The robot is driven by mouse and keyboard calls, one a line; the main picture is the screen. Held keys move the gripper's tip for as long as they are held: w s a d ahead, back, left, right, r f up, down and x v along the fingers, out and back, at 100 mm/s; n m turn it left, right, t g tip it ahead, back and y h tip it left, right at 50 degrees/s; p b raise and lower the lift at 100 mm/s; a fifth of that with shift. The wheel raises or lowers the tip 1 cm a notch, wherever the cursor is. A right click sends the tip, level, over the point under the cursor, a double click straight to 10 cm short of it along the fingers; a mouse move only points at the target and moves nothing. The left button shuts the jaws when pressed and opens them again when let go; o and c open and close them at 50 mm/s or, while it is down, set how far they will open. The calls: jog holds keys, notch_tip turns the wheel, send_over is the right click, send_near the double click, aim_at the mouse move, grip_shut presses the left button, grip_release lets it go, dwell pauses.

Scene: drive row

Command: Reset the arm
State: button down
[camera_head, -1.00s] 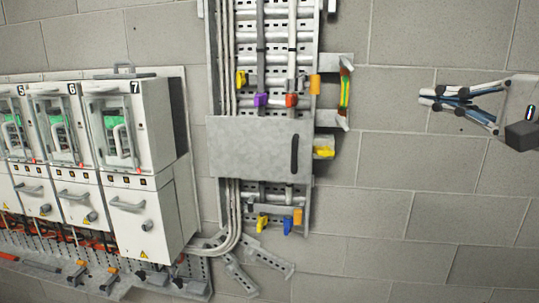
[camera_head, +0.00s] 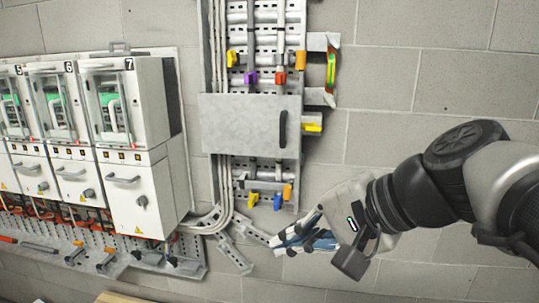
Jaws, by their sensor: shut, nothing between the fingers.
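My gripper (camera_head: 284,241) is at the lower right of the head view, at the end of my arm, which comes in from the right edge. Its blue and light fingers point left, toward the lower end of the metal cable panel. The fingers are shut with nothing between them. The gripper appears in front of the wall, below and right of the grey box; its distance from the wall is hard to tell.
A grey box with a dark handle (camera_head: 249,123) sits on a perforated panel with coloured clips. White drive cabinets (camera_head: 137,190) stand at left, with a rail of tools (camera_head: 108,258) below. The block wall (camera_head: 430,90) at upper right is clear.

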jog(key=s+d+f+n+h+b, duration=0.2)
jog(key=s+d+f+b, duration=0.1)
jog(key=f, duration=0.6)
jog(key=s+d+f+n+g+h+b, duration=0.1)
jog(key=s+d+f+n+h+b, duration=0.2)
jog(key=s+f, duration=0.3)
jog(key=s+d+f+n+h+b, duration=0.3)
jog(key=s+f, duration=0.2)
jog(key=f, duration=0.8)
jog(key=shift+d+f, duration=0.15)
jog(key=shift+d, duration=0.25)
